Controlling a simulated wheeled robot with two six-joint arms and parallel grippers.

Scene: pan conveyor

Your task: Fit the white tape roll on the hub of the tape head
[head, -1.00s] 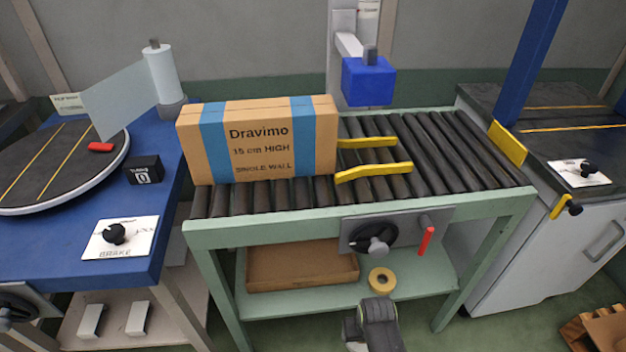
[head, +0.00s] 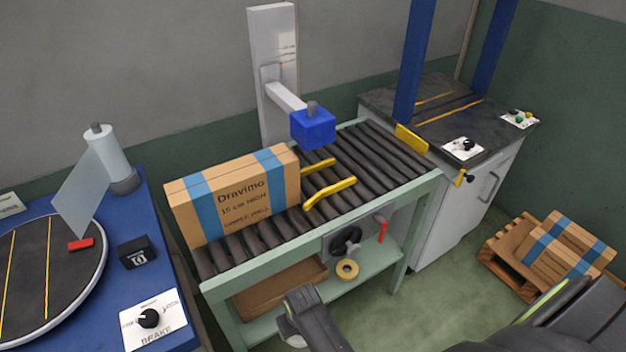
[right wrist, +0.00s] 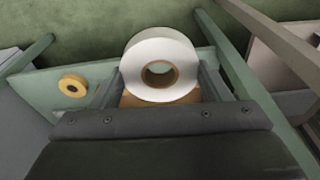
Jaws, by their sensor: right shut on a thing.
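The white tape roll (right wrist: 160,65) has a brown cardboard core. It sits between the fingers of my right gripper (right wrist: 158,88) in the right wrist view, and the gripper is shut on it. In the head view a dark arm part of mine shows at the bottom, with a small whitish patch beside it; I cannot tell whether that is the roll. The tape head looks to be the blue block (head: 313,130) on an arm from a white post, above the conveyor. A short grey peg (head: 312,108), perhaps the hub, stands on its top. My left gripper is out of view.
A Dravimo carton (head: 235,195) stands on the roller conveyor (head: 375,155) beside yellow guides (head: 330,193). A tan tape roll (head: 347,269) lies on the green lower shelf (head: 375,258). A blue table (head: 175,275) with a turntable is at left. A pallet (head: 505,250) with cartons is at right.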

